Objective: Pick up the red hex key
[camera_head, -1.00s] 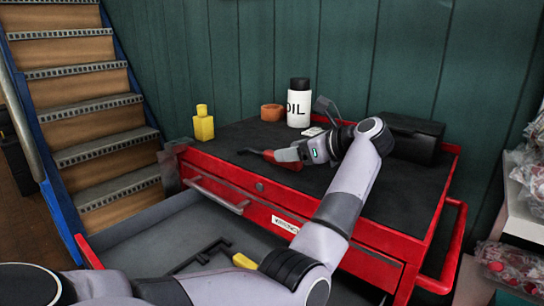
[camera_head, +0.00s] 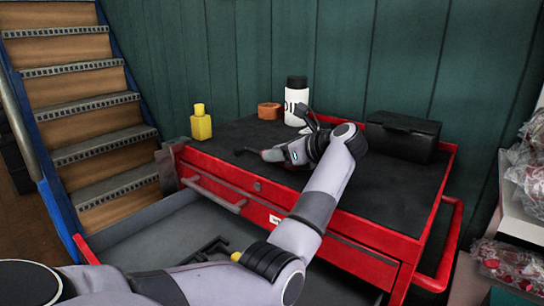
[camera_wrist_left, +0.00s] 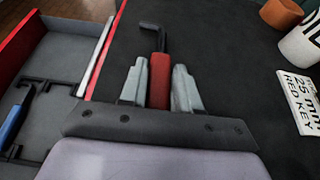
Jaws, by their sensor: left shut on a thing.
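The red hex key has a red handle (camera_wrist_left: 159,80) and a dark bent shaft pointing away from me in the left wrist view. My left gripper (camera_wrist_left: 158,88) is shut on the handle, with one pale finger on each side. In the head view the gripper (camera_head: 272,155) is over the front left of the black cabinet top. The dark shaft (camera_head: 246,151) sticks out to its left, and the fingers hide the handle. I cannot tell whether the key touches the top. My right gripper is not in view.
A white bottle (camera_head: 296,100), orange ring (camera_head: 269,111) and black case (camera_head: 403,137) stand at the back, a yellow bottle (camera_head: 201,123) at the left.

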